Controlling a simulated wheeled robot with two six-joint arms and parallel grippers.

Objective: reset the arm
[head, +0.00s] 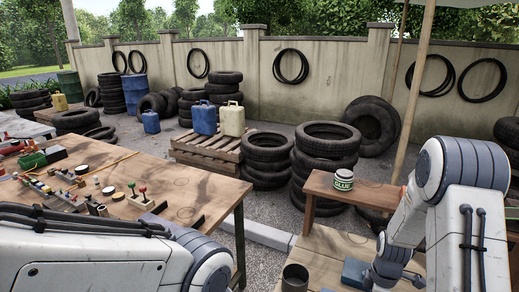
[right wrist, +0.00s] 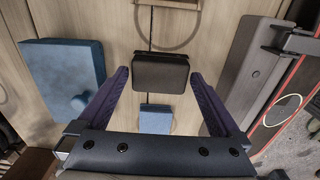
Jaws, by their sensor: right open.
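My right gripper (right wrist: 160,74) is open in the right wrist view, its two purple fingers spread apart. A dark grey box-like piece (right wrist: 161,73) lies between the fingertips in the picture; I cannot tell whether the fingers touch it. A small blue block (right wrist: 155,118) shows nearer, between the finger bases. In the head view my right arm (head: 470,225) comes in from the right and bends down towards the low wooden bench (head: 325,250); its fingers cannot be made out there. My left arm (head: 95,262) crosses the bottom left, and its gripper is not in view.
A larger blue block (right wrist: 65,75) lies left of my right gripper, and a grey hinged part (right wrist: 262,70) lies right. A glue jar (head: 343,180) stands on a raised shelf (head: 320,192). A dark cup (head: 295,277) stands on the bench. Tyre stacks (head: 325,155) stand behind.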

